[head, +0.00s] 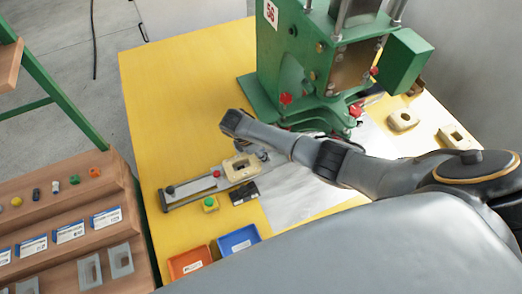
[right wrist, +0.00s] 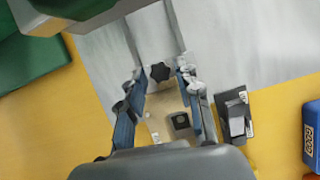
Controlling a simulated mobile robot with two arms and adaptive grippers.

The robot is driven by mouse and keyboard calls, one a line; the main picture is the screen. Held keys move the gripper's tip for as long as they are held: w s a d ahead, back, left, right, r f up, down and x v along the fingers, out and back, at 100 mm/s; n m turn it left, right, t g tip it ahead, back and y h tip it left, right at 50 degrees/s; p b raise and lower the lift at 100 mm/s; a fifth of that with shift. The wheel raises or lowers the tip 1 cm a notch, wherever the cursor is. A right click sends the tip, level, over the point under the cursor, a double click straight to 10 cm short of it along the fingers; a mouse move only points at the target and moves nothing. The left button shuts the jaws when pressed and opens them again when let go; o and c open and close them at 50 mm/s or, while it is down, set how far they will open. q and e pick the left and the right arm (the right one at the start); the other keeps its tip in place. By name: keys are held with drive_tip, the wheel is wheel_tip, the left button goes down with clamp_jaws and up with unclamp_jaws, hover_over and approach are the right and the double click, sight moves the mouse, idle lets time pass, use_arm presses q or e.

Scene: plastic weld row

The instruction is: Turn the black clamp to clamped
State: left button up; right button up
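The black clamp appears to be the black star-shaped knob (right wrist: 160,72) by a beige fixture block (right wrist: 160,103) in the right wrist view. My right gripper (right wrist: 160,75) is open, with its fingertips on either side of the knob and a gap showing on both sides. I cannot tell how high the fingertips are over it. The block also shows in the head view (head: 241,167), on a grey rail (head: 190,191) with a red knob (head: 216,174). In that view my right arm covers the area by the black knob. My left gripper is not in view.
A green press (head: 285,60) stands behind the fixture. A black box (head: 243,193), a yellow block with a green button (head: 210,204), an orange tray (head: 190,262) and a blue tray (head: 239,241) are in front. The yellow table (head: 170,100) is clear at back left.

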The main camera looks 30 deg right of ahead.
drive_tip(key=v, duration=1.2)
drive_tip(key=shift+w, duration=0.1)
